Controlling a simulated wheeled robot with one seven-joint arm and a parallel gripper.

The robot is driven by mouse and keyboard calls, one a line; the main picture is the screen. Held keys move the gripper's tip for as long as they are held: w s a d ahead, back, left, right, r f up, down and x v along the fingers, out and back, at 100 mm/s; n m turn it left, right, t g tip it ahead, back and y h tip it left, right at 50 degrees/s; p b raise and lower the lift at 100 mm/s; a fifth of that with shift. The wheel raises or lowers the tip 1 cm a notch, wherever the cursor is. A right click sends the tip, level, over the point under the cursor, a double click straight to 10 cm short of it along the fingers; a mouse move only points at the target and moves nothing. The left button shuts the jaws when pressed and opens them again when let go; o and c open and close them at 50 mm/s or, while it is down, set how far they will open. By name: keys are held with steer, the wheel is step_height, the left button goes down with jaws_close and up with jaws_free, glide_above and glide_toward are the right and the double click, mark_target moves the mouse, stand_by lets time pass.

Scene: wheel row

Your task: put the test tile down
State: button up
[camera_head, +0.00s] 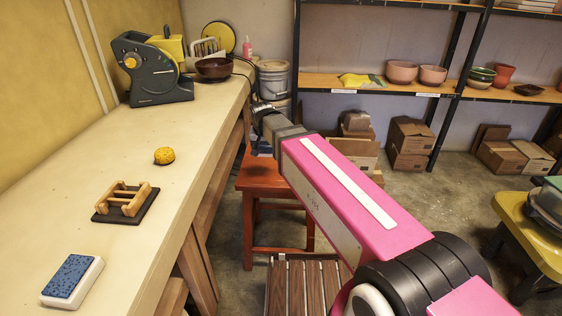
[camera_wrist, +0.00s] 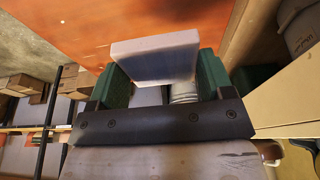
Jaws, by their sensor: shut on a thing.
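My gripper (camera_wrist: 157,78) is shut on the test tile (camera_wrist: 155,52), a pale, flat-edged slab held between two green fingers in the wrist view. The orange-red top of a stool (camera_wrist: 125,18) lies beyond the tile there; I cannot tell whether they touch. In the head view my gripper (camera_head: 262,112) is beside the workbench's right edge, over the red stool (camera_head: 255,182). The tile cannot be clearly made out in the head view.
The long workbench (camera_head: 130,235) holds a blue-and-white block (camera_head: 72,280), a wooden stand (camera_head: 124,203), a yellow sponge (camera_head: 165,156), a dark grey machine (camera_head: 150,75) and a brown bowl (camera_head: 214,68). A slatted wooden surface (camera_head: 302,285) lies below my arm.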

steer(key=w+d+f, duration=0.2)
steer(key=w, duration=0.1)
steer(key=w+d+f, duration=0.2)
steer(key=w, duration=0.1)
steer(key=w+d+f, duration=0.2)
steer(key=w, duration=0.1)
steer(key=shift+w+f, duration=0.25)
steer(key=shift+f, duration=2.1)
steer(key=shift+f, duration=0.15)
steer(key=o, duration=1)
steer(key=v, duration=1.2)
